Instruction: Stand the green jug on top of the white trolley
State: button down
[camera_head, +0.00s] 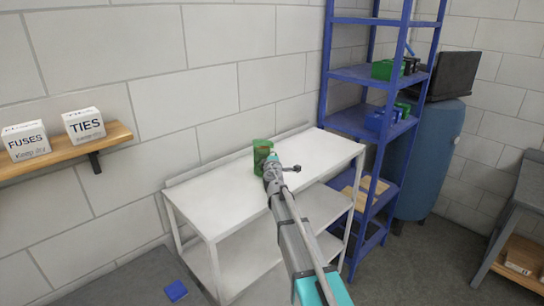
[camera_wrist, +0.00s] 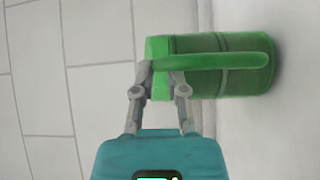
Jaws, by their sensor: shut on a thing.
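The green jug (camera_head: 261,152) is upright at the middle of the white trolley's top (camera_head: 228,195), towards its back edge by the wall. In the wrist view the jug (camera_wrist: 222,83) appears sideways, its handle facing me and its base to the right, over the pale trolley top. My gripper (camera_head: 270,163) is shut on the jug's handle near its upper end. The fingers (camera_wrist: 162,74) show on the handle in the wrist view. I cannot tell whether the jug's base touches the trolley top. My gripper and arm hide part of the jug in the head view.
A blue shelf rack (camera_head: 328,95) with green and blue boxes stands right of the trolley. A blue barrel (camera_head: 425,160) is behind it. A wooden wall shelf (camera_head: 60,157) holds two white boxes at left. The trolley top is otherwise clear.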

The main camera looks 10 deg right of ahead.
jog(key=shift+f, duration=0.15)
jog(key=c, duration=0.7)
grip_release()
jog(key=shift+o, duration=0.2)
jog(key=shift+r, duration=0.3)
jog(key=s+a, duration=0.1)
jog(key=s, duration=1.1)
jog(key=shift+f, duration=0.2)
jog(key=shift+s, duration=0.1)
